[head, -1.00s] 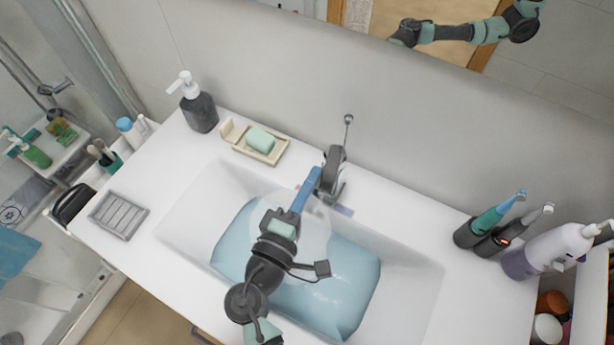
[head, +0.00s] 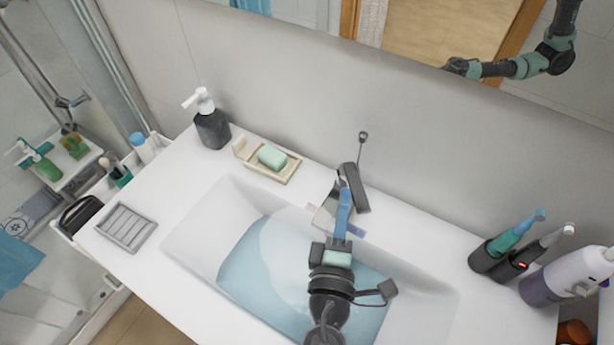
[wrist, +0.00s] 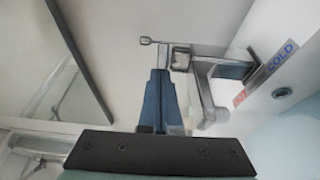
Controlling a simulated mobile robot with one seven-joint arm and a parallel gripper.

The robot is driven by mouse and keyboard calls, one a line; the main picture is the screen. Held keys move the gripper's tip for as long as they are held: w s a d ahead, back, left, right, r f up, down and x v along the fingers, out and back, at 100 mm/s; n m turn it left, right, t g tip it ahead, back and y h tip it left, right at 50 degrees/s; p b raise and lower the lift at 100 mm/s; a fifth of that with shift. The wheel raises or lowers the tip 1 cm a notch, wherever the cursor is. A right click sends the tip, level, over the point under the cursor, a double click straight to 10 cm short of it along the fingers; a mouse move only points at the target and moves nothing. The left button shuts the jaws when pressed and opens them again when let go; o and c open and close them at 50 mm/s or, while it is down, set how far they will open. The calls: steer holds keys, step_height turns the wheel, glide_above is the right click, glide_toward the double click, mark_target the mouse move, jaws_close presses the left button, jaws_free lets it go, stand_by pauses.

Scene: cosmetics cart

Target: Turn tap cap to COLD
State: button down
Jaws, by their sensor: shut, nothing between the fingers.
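The grey tap (head: 327,206) stands at the back of the sink. Its dark cap (head: 356,188) is angled toward the right of the spout, on the side of the blue COLD mark (head: 351,231). In the wrist view the COLD label (wrist: 283,56) and the red HOT label (wrist: 239,97) lie by the tap (wrist: 208,95). My gripper (head: 343,183) is shut and empty, with its blue fingers beside the cap's left side. In the wrist view the fingertips (wrist: 160,74) are close to the cap; whether they touch is unclear.
The sink (head: 206,220) holds bluish water below my arm. A soap dish (head: 287,177) and a dark pump bottle (head: 212,130) stand to the left. Toothbrushes in dark holders (head: 484,256) and a white-purple bottle (head: 566,278) stand to the right. The wall is close behind the tap.

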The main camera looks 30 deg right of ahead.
steer(key=shift+s+d, duration=0.35)
steer(key=shift+d, duration=0.1)
stand_by(0.3)
